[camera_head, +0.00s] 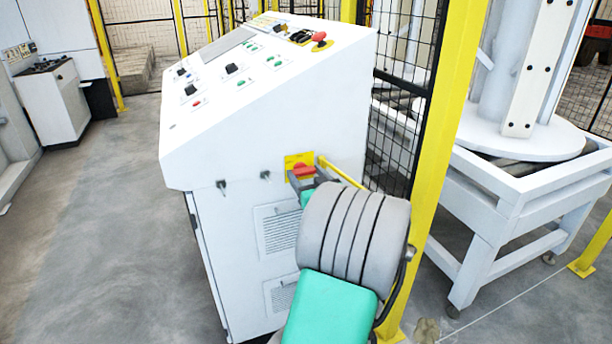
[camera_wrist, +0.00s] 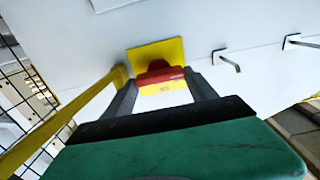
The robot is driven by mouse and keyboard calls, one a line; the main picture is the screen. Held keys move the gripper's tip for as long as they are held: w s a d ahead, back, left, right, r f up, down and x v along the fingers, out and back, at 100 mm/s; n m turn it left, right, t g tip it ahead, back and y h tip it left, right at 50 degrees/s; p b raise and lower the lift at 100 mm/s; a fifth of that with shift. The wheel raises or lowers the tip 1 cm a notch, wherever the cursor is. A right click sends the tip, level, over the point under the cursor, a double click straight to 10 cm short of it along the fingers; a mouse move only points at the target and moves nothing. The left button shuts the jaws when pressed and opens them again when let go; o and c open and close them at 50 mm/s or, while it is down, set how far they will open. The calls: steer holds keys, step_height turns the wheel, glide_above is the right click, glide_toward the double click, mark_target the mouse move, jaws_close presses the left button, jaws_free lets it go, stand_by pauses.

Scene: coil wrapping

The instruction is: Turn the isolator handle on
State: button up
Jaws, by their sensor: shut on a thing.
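The isolator handle (camera_head: 304,171) is red and sits on a yellow plate (camera_head: 293,159) on the side of the white control cabinet (camera_head: 232,150). In the wrist view the red handle (camera_wrist: 159,74) shows in front of its yellow plate (camera_wrist: 172,51), between my two dark fingers. My gripper (camera_head: 303,178) reaches the handle, and its fingers (camera_wrist: 160,84) are shut on it, one at each side. My grey and green arm hides the lower part of the cabinet side in the head view.
A yellow fence post (camera_head: 440,130) with black mesh stands close to the right of the cabinet and my arm. Two small cabinet latches (camera_head: 222,186) are left of the handle. A white machine frame (camera_head: 500,200) stands at the right. The floor at left is clear.

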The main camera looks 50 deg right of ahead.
steer(key=c, duration=0.4)
steer(key=m, duration=0.4)
steer(key=m+p, duration=0.1)
steer(key=m, duration=0.3)
steer(key=shift+s+d, duration=0.1)
steer(key=shift+d, duration=0.05)
steer(key=m+p, duration=0.2)
steer(key=m, duration=0.3)
steer(key=shift+p, duration=0.3)
steer(key=m+p, duration=0.1)
steer(key=m, duration=0.1)
steer(key=m+p, duration=0.1)
steer(key=m, duration=0.1)
steer(key=shift+f+m+p, duration=0.2)
steer(key=shift+m+p, duration=0.15)
steer(key=shift+m, duration=0.05)
